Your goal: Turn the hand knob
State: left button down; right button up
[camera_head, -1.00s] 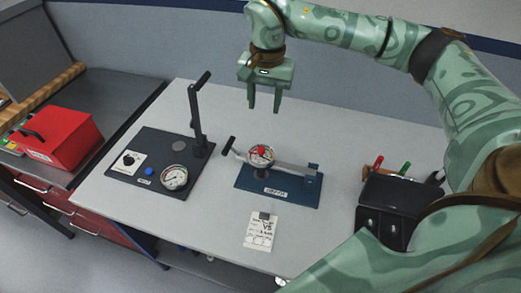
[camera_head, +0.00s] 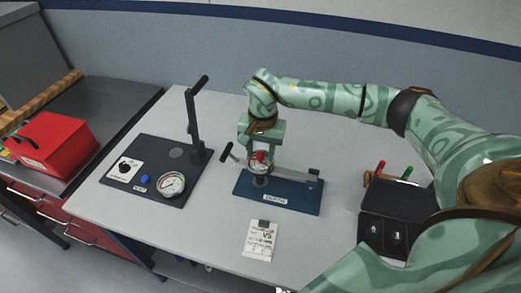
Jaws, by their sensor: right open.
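A black rotary knob (camera_head: 125,166) sits on a white label on the dark board at the left. A blue-based fixture (camera_head: 305,205) stands mid-table with a round dial (camera_head: 259,167), a red part (camera_head: 261,156) on top and a grey arm to the right. A thin rod with a black handle (camera_head: 226,151) sticks out at its left. Which part is called the hand knob I cannot tell. My right gripper (camera_head: 260,154) is open, pointing down at the dial, with its fingers in line with the dial's two sides. Contact cannot be made out. My left gripper is not in view.
The dark board (camera_head: 155,200) also carries a gauge (camera_head: 172,184), a blue button (camera_head: 145,179) and an upright lever (camera_head: 193,115). A black bin (camera_head: 385,205) stands right, a red case (camera_head: 55,145) far left.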

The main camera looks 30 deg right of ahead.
grip_shut()
jog(key=shift+r, duration=0.1)
